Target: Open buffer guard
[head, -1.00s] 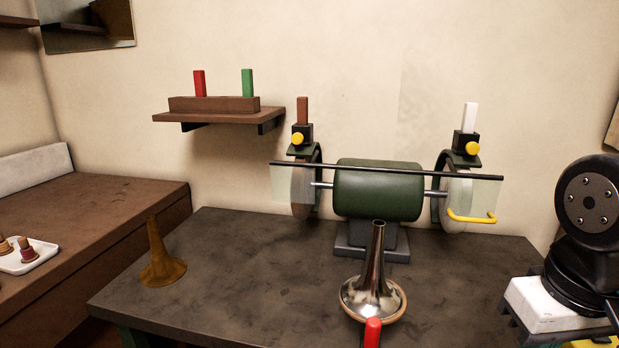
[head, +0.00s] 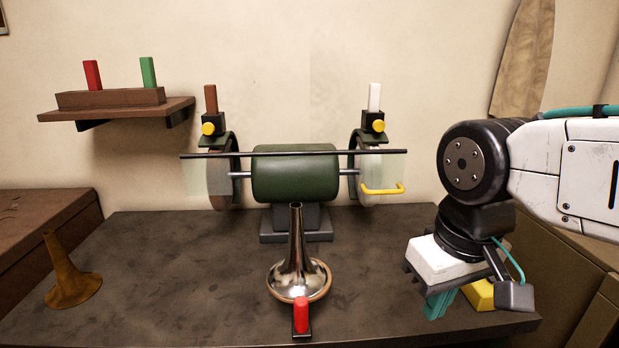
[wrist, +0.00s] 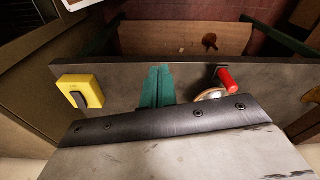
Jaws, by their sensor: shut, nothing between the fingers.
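The green buffer (head: 295,173) stands at the back of the bench with a wheel on each side. Its guard is a clear panel at each wheel, hung from a long black bar (head: 290,154). The panels hang down in front of the wheels. A yellow handle (head: 383,190) is on the right panel. My gripper (head: 438,304) is low over the bench's right side, in front of the buffer and apart from the handle. Its teal fingers are shut and empty, and they show in the wrist view (wrist: 157,88). The guard is not seen in the wrist view.
A silver horn bell (head: 297,260) stands mid-bench behind a red-handled piece (head: 302,316). A yellow box (wrist: 80,92) with a dark switch sits at the bench's front right. A brown bell (head: 70,272) stands at left. The bench between bell and gripper is clear.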

